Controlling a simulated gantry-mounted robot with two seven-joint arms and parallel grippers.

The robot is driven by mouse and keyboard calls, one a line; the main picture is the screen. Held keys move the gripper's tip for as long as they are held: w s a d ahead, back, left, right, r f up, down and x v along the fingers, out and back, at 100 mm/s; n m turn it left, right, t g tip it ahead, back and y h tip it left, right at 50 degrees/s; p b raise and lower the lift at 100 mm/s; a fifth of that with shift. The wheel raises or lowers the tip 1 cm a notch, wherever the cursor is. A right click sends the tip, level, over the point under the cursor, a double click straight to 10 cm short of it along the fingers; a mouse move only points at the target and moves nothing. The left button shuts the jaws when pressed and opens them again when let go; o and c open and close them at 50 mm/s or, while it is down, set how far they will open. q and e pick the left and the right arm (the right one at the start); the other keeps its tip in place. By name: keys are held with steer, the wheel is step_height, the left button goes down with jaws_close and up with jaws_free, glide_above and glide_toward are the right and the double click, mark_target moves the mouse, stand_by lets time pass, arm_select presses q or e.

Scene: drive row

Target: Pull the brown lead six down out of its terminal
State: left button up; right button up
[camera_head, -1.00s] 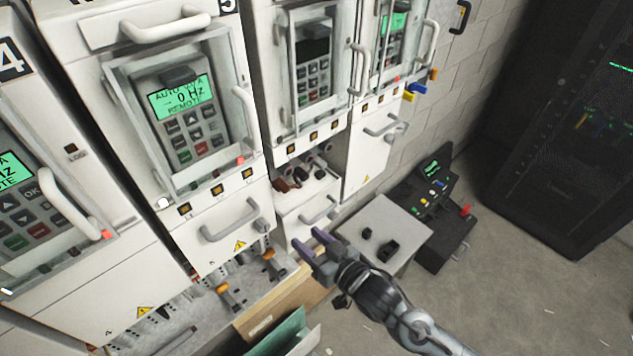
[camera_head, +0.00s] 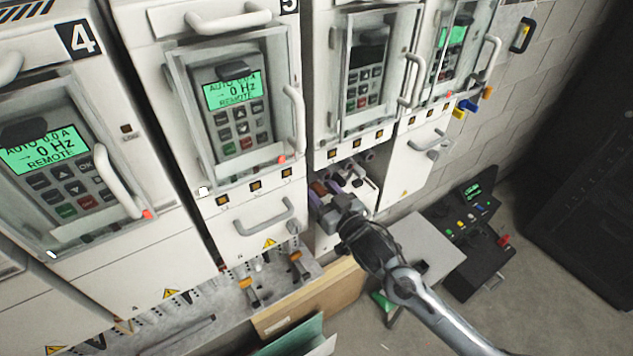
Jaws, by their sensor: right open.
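The drive with the dark display (camera_head: 369,55) has its lower terminal compartment (camera_head: 372,190) open. Small dark and reddish lead ends and terminals show inside it. A small brown piece, apparently the brown lead (camera_head: 319,188), shows right at the fingertips of my right gripper (camera_head: 326,191). My right gripper is open and reaches into the front of this compartment. I cannot tell whether its fingers touch the lead. The gripper and wrist hide the lower part of the compartment. My left gripper is not in view.
Drive four (camera_head: 60,180) and drive five (camera_head: 235,110), with lit displays, stand to the left with protruding handles. A grey table (camera_head: 425,240) and a black control box (camera_head: 470,225) stand at the right. A cardboard box (camera_head: 310,298) and green folder (camera_head: 290,338) lie below.

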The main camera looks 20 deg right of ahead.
steer(key=shift+x, duration=1.05)
steer(key=shift+c, duration=0.3)
jaws_close()
